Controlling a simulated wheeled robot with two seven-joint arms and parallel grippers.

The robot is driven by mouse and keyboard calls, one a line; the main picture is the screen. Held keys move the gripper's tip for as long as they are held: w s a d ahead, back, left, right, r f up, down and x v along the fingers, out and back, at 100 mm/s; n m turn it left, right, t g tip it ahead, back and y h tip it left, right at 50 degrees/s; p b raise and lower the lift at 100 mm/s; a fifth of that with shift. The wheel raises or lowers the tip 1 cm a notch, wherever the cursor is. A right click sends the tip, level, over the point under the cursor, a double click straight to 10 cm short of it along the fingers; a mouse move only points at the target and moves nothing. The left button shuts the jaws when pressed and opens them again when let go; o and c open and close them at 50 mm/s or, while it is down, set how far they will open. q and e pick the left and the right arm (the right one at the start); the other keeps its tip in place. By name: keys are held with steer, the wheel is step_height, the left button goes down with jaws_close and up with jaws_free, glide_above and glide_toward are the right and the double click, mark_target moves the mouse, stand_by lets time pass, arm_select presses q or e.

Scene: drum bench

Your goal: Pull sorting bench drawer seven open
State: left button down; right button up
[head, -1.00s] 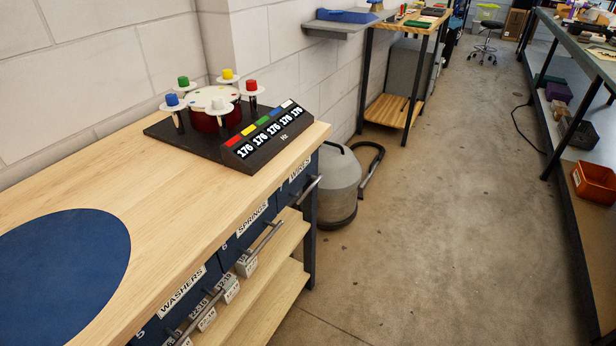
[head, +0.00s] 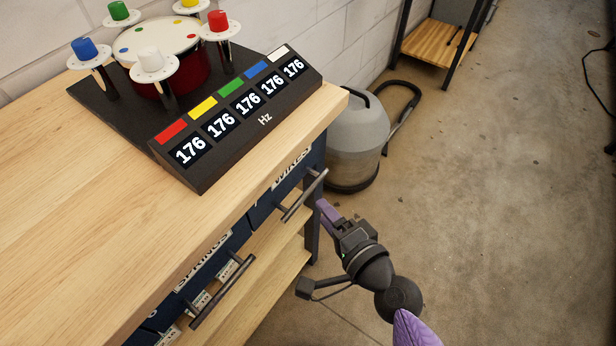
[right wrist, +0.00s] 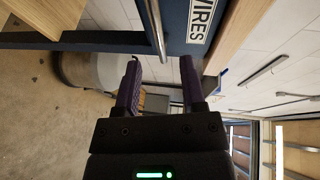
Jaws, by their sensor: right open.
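The bench's blue drawer front labelled WIRES (head: 291,169) is at the right end of the wooden bench, with a dark bar handle (head: 304,196). It looks shut. The SPRINGS drawer (head: 203,261), with its own handle (head: 222,290), is to its left. No drawer number is readable. My right gripper (head: 323,207) is just beside the WIRES handle, its purple fingers pointing at it. In the right wrist view, the open fingers (right wrist: 160,64) are apart with the handle (right wrist: 154,28) lined up between their tips; whether it is inside them I cannot tell. My left gripper is out of view.
A drum device with coloured knobs (head: 165,53) and a black display panel (head: 243,113) stand on the bench top (head: 70,215). A grey vacuum-like canister (head: 357,143) stands on the floor behind the bench end. The floor to the right is clear.

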mark_target(307, 192)
steer(key=b+x, duration=0.1)
steer(key=x, duration=0.6)
steer(key=shift+f, duration=0.1)
jaws_close()
stand_by(0.6)
stand_by(0.5)
